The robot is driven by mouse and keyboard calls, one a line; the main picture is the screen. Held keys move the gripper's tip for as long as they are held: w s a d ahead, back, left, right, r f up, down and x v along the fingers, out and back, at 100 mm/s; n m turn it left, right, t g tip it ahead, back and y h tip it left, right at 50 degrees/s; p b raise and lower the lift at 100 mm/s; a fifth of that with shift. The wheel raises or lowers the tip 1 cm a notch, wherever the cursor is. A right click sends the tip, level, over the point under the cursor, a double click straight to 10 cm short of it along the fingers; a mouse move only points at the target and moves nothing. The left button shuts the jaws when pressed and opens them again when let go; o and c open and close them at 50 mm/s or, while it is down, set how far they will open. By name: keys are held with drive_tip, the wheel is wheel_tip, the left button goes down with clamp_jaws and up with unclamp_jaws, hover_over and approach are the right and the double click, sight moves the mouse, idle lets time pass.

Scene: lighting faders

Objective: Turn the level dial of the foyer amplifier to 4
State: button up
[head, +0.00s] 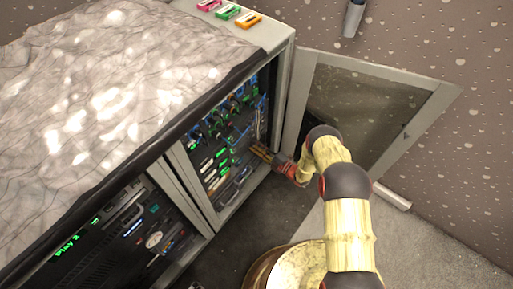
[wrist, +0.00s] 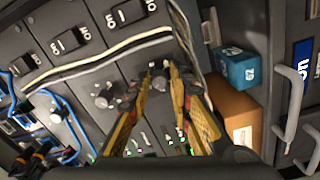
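In the head view, my gripper (head: 262,152) reaches into the open amplifier rack (head: 284,95) at its right side. In the wrist view, the yellow fingers of my gripper (wrist: 165,72) point at a dark panel, with a narrow gap between their tips. A small knob (wrist: 158,78) shows partly at the tips, mostly hidden by the fingers; I cannot tell whether they touch it. A grey dial (wrist: 103,97) and another dial (wrist: 55,116) sit to its left. I cannot read which dial belongs to the foyer amplifier, nor its setting.
White cables (wrist: 100,60) cross the panel above the dials, and blue cables (wrist: 50,95) hang at left. A blue box (wrist: 237,67) and an orange-brown box (wrist: 238,115) stand at right.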

drive_tip(key=shift+o, duration=1.3)
drive_tip(key=shift+s, duration=0.1)
drive_tip(key=v, duration=1.2)
